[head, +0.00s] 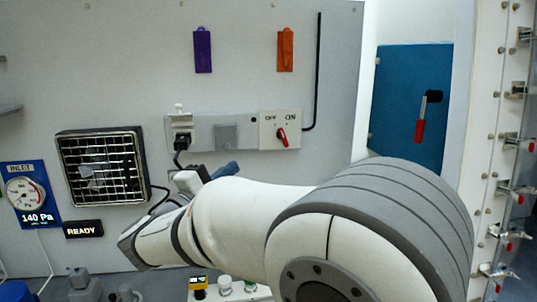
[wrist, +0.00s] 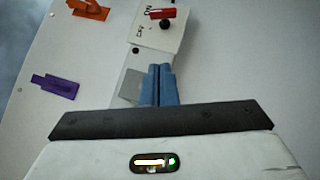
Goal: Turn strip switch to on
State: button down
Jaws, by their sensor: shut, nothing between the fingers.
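The strip switch (head: 281,137) is a small red lever on a pale square plate (head: 268,139) at the right end of the grey power strip (head: 204,133). The plate carries an ON label at upper right and another label, likely OFF, at upper left. The lever hangs down, slightly tilted, pointing at neither label. In the wrist view the red lever (wrist: 162,13) shows near the top edge beside a dark knob. My gripper (wrist: 158,68) has its blue fingers together and empty, short of the plate. In the head view my gripper (head: 225,170) is below and left of the switch, partly hidden by my arm.
A black plug (head: 181,142) sits at the strip's left end, with a caged fan (head: 100,165) further left. A purple tag (head: 203,50) and an orange tag (head: 285,50) hang above. A blue panel with a red-handled lever (head: 420,130) is at right.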

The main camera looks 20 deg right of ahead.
jog(key=p, duration=0.3)
send_near(270, 142)
notch_tip(270, 142, up, 3)
jog(key=w+d, duration=0.1)
jog(key=d, duration=0.2)
jog(key=d+r+p, duration=0.1)
jog(key=d, duration=0.1)
jog(key=shift+s+r, duration=0.15)
jog(key=shift+r, duration=0.05)
jog(key=shift+d, duration=0.35)
